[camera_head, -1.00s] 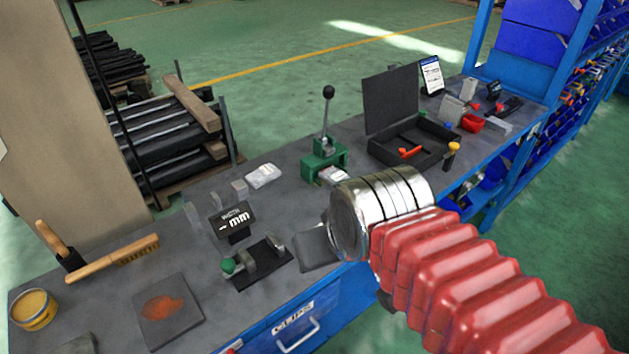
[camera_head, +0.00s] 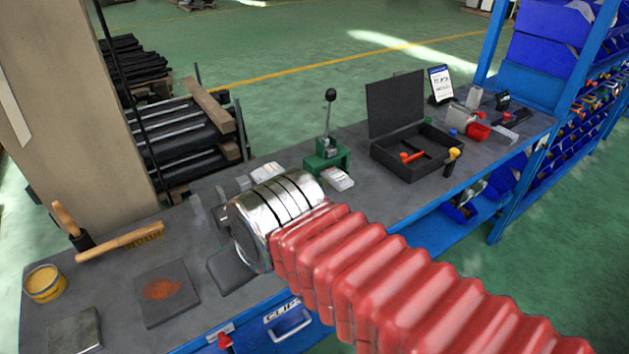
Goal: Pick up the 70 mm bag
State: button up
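Two small clear bags with pale contents lie on the grey bench. One bag (camera_head: 267,172) is left of the green hand press, and the other bag (camera_head: 338,180) lies at the front foot of the press. No size can be read on either, so I cannot tell which is the 70 mm one. My arm, with red bellows and a silver cylinder, reaches in from the lower right over the bench front. Its silver end is in front of and a little left of the bags.
A green press (camera_head: 327,157) with a tall lever stands behind the arm. An open black case (camera_head: 416,153) lies to its right. A brush (camera_head: 120,243), yellow tin (camera_head: 44,284) and dark plate with orange powder (camera_head: 166,293) lie left. Blue shelving (camera_head: 560,60) bounds the right.

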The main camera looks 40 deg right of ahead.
aim_at(340, 180)
jog(key=u, duration=1.35)
jog(key=k, duration=1.55)
jog(key=z, duration=0.45)
jog(key=i, duration=1)
jog(key=z, duration=0.05)
